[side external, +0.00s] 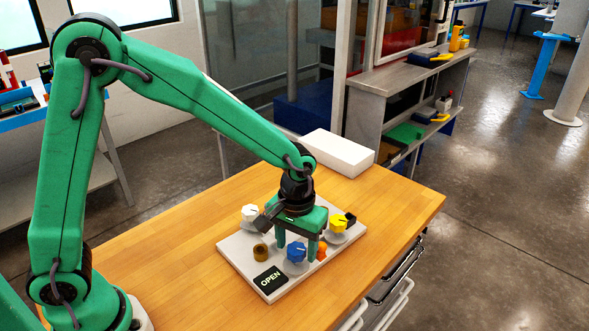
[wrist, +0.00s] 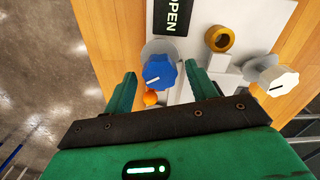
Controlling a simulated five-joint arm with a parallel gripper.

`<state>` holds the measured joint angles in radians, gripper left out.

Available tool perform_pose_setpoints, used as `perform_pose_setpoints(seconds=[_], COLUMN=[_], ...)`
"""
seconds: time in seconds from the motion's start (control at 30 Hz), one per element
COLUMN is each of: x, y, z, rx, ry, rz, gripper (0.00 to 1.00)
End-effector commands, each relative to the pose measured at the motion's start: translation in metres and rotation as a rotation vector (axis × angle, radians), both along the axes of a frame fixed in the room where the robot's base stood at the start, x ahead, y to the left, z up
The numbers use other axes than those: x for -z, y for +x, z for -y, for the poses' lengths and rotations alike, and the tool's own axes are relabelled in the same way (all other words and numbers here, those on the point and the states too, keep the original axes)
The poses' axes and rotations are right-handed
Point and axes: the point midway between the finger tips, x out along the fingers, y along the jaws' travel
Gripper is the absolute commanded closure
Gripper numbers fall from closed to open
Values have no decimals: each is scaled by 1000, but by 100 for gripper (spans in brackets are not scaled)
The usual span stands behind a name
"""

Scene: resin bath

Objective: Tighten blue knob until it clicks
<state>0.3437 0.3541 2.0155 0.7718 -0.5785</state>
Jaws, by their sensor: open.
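The blue knob (side external: 296,252) is on a light panel (side external: 240,248) lying on the wooden table. It also shows in the wrist view (wrist: 158,75), with a white pointer line on its face and a grey disc under it. My gripper (side external: 297,254) points down over the panel at the blue knob. In the wrist view my gripper (wrist: 157,80) has its two green fingers spread, one on each side of the knob. The knob appears between them or just beyond their tips; contact is not clear. The panel carries a black label reading OPEN (side external: 269,279).
A white knob (side external: 250,212), a yellow knob (side external: 337,223), a brass-coloured ring (side external: 261,251) and an orange part (side external: 322,251) are close around the blue knob. A white block (side external: 338,152) lies at the table's back. The wooden table (side external: 180,262) is clear left of the panel.

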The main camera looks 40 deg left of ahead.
Motion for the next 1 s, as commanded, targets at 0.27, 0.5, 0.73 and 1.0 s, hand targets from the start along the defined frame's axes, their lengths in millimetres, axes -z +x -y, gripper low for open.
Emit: perform_pose_setpoints(seconds=[0.27,0.5,0.73,1.0], x=[1,0,0,0], y=[0,0,0,0], z=[0,0,0,0], rx=[0,0,15,107], ry=[0,0,0,0], rz=[0,0,0,0], gripper=[51,88,88,88])
